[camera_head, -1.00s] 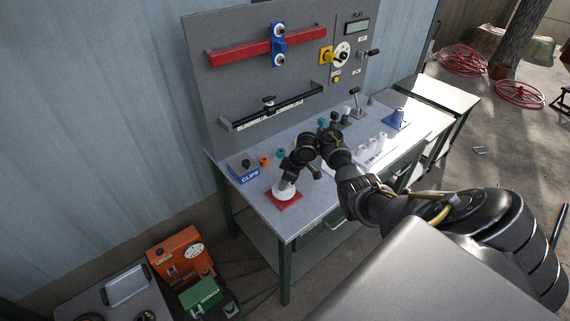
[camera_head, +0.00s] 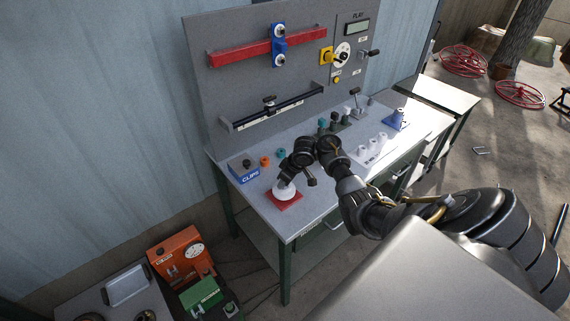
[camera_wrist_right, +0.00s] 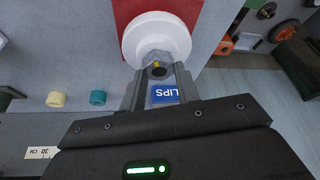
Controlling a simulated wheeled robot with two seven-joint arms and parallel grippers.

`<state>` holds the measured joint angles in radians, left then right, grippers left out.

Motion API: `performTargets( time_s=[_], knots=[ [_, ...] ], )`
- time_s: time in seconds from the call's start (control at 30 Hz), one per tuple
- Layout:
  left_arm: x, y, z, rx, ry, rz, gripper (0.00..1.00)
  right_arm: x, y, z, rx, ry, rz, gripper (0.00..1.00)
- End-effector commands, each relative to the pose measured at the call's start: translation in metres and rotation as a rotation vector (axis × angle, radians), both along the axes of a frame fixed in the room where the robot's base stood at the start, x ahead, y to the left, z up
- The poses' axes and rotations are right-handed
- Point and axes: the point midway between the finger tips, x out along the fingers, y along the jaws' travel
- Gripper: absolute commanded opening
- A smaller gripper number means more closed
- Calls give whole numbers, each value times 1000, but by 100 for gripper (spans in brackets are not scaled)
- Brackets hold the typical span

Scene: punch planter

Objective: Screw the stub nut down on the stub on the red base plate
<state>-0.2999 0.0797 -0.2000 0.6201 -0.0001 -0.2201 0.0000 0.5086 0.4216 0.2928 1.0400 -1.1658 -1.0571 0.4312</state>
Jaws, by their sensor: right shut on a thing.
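The red base plate (camera_head: 291,204) lies at the bench's front left corner, with a round white piece (camera_head: 284,194) on it. In the right wrist view the red plate (camera_wrist_right: 126,10) is behind the white piece (camera_wrist_right: 157,36). A grey nut (camera_wrist_right: 172,63) with a dark centre and a small yellow mark sits at the white piece's near side. My right gripper (camera_wrist_right: 158,74) is shut on this nut, one finger on each side. In the head view my right gripper (camera_head: 285,184) hides the nut, and the stub itself is not clearly seen. My left gripper is out of view.
A blue CLIPS box (camera_head: 243,170) stands left behind the plate, beside orange (camera_head: 265,161) and teal (camera_head: 281,153) pieces. White cylinders (camera_head: 372,147) stand farther right. An upright grey panel (camera_head: 240,90) closes the back. Orange (camera_head: 180,257) and green (camera_head: 203,295) boxes are at lower left.

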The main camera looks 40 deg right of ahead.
Motion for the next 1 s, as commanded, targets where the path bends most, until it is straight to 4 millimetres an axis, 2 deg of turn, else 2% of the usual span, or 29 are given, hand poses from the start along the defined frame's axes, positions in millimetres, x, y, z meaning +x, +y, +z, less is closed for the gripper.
performTargets(
  time_s=[0.2,0.4,0.43,0.6,0.87,1.0],
  knots=[
    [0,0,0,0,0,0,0,-1,2,-1,-1,2,-262,0],
    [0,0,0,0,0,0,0,-1,1,-1,-1,2,-300,0],
    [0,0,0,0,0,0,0,-1,1,-1,-1,3,-299,33],
    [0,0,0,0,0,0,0,-1,1,-1,-1,2,-298,55],
    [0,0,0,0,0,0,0,0,2,0,0,1,-295,57],
    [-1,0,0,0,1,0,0,5,10,7,2,1,-281,57]
  ],
)
